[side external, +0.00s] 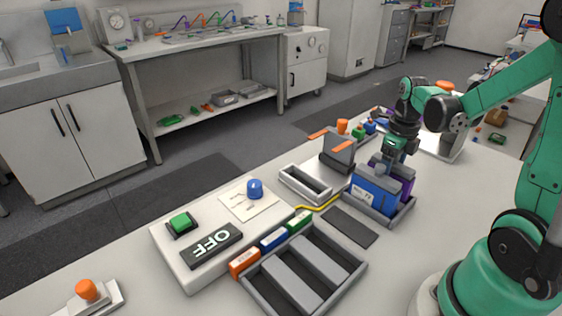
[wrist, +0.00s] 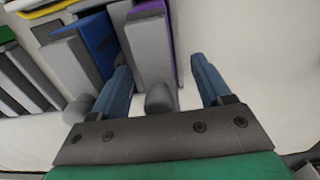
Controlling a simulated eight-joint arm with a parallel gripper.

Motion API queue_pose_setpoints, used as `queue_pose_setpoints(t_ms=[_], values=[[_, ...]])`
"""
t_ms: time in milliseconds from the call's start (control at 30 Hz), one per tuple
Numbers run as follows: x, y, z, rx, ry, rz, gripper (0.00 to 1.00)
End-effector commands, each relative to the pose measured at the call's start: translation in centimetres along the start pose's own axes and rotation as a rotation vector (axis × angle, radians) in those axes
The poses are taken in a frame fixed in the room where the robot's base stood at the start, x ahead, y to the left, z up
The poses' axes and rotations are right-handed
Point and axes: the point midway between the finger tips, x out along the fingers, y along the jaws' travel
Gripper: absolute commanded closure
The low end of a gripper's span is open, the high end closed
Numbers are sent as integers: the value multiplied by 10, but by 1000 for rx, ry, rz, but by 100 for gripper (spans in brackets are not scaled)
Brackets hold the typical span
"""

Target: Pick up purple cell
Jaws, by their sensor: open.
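The purple cell (side external: 407,180) stands in a grey tray (side external: 405,217), right beside a blue cell (side external: 374,192). My gripper (side external: 390,162) is over the tray, pointing down at the cells. In the wrist view, my gripper (wrist: 160,70) is open, with one blue finger on each side of the purple cell (wrist: 168,42), whose grey face shows between them. The left finger is close to the gap between the purple cell and the blue cell (wrist: 98,42). The right finger stands apart over pale surface. I cannot tell whether either finger touches a cell.
A panel with an OFF display (side external: 211,245) stands further left.

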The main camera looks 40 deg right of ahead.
Motion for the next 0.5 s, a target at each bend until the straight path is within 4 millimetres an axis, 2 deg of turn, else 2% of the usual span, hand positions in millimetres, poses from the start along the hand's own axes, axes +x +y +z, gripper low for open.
queue_pose_setpoints(t_ms=[333, 500], values=[[4, 0, 0, 0, 0, 0, 29], [4, 0, 0, 0, 0, 0, 77]])
